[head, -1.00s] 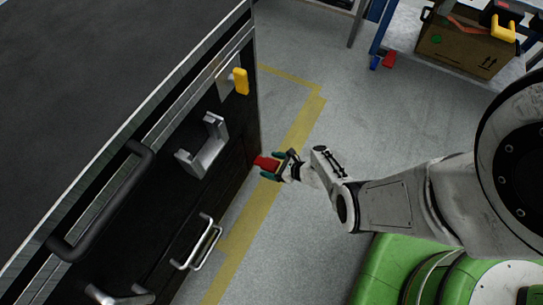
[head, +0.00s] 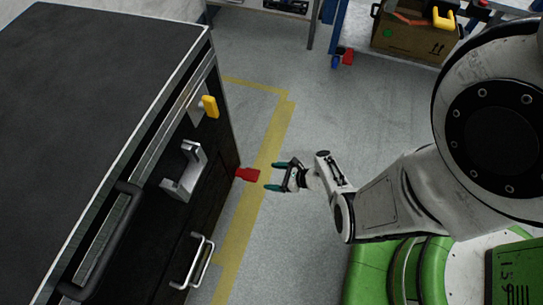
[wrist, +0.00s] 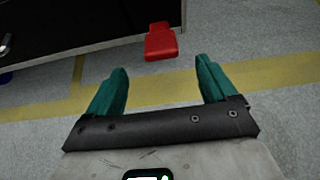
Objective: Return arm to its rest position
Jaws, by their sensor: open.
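My gripper (head: 272,176) is open, with its two green fingers pointing left toward the black cabinet. Nothing is between the fingers. In the wrist view my gripper (wrist: 160,90) also shows open and empty. A red handle (head: 247,175) sticks out from the lower part of the cabinet's right side, just left of the fingertips and apart from them. It also shows in the wrist view as a red piece (wrist: 161,42) beyond the fingers. My arm reaches left from the right side of the head view.
A cardboard box (head: 412,38) sits on a shelf at the back. Grey floor is clear between.

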